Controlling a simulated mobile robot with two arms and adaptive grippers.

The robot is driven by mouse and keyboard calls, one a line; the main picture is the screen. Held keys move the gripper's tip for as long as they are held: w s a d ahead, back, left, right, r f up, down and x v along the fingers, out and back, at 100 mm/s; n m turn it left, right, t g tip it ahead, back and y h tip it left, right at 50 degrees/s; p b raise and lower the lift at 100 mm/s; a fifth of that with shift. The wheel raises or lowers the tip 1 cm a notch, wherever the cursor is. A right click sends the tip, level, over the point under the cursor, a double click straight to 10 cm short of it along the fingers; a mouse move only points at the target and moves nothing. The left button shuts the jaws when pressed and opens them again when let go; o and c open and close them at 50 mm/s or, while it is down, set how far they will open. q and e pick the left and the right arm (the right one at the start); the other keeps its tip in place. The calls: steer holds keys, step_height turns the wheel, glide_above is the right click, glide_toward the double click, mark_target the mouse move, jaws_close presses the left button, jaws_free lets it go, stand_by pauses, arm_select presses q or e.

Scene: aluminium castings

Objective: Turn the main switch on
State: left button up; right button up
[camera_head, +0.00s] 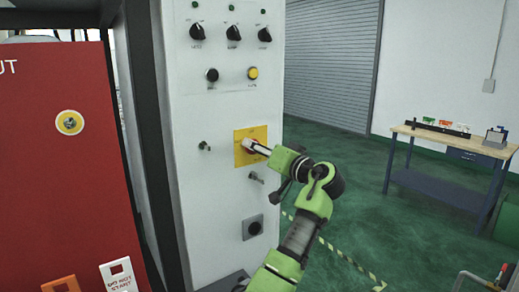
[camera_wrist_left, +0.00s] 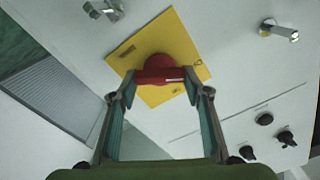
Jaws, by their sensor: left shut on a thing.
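The main switch is a red rotary handle (camera_wrist_left: 154,66) on a square yellow plate (camera_head: 245,157) on the white cabinet front. In the left wrist view the yellow plate (camera_wrist_left: 182,45) looks tilted, and the handle's bar spans between the two fingertips. My left gripper (camera_head: 252,146) is at the switch and shut on the handle, with a fingertip at each end of the bar; it also shows in the left wrist view (camera_wrist_left: 160,80). In the head view the gripper hides most of the handle. My right gripper is not in view.
The white cabinet (camera_head: 210,110) also carries black knobs (camera_head: 233,33), a yellow button (camera_head: 252,73), small latches (camera_head: 204,146) and a black lock-like fitting (camera_head: 252,227). A red panel (camera_head: 60,190) stands at left. A workbench (camera_head: 450,142) is at right, with open green floor between.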

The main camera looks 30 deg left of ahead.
arm_select(q)
steer(key=shift+m+p, duration=0.35)
steer(key=shift+m, duration=0.85)
steer(key=shift+w+f+m+p, duration=0.1)
steer(key=shift+m+p, duration=1.1)
steer(key=shift+m, duration=1.1)
steer(key=shift+w+f+m+p, duration=0.1)
steer(key=shift+m+p, duration=1.1)
steer(key=shift+m, duration=1.4)
